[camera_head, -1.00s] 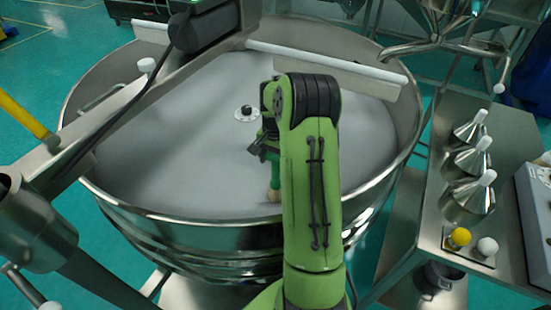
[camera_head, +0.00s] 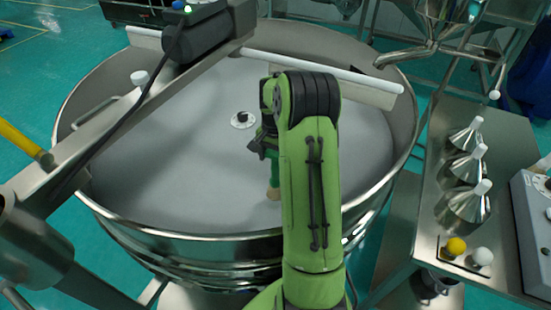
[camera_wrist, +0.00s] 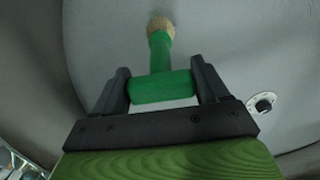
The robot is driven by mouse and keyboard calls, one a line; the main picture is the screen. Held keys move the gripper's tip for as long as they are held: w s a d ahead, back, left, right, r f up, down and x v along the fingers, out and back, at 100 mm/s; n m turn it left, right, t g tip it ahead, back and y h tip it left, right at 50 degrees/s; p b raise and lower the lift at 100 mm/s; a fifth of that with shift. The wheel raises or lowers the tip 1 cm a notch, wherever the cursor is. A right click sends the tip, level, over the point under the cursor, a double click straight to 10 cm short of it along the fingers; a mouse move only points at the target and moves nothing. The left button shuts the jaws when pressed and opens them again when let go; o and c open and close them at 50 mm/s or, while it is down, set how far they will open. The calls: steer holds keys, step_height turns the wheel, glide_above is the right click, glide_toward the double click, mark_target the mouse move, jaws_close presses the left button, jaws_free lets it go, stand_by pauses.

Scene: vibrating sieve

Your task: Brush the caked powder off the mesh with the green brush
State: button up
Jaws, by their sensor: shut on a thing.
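The green brush (camera_wrist: 158,58) is held crosswise by its handle between the two fingers of my gripper (camera_wrist: 160,88) in the wrist view. Its tan bristle end (camera_wrist: 160,26) points down at the grey mesh (camera_wrist: 110,35); I cannot tell whether it touches. In the head view the bristle end (camera_head: 273,193) is low over the front right part of the round mesh (camera_head: 180,170), near the bowl's front wall. My gripper is mostly hidden behind my green arm there. No separate lump of caked powder can be made out on the evenly grey mesh.
A steel rim (camera_head: 190,232) surrounds the mesh. A central hub (camera_head: 243,120) stands up from it. A metal beam (camera_head: 100,125) and a white bar (camera_head: 330,70) cross above.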

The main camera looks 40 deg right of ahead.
steer(key=r, duration=0.1)
steer(key=r+p, duration=0.1)
steer(key=shift+w+d+r+p, duration=0.1)
steer(key=shift+d+r+p, duration=0.1)
steer(key=shift+r+p, duration=0.65)
steer(key=shift+r, duration=0.3)
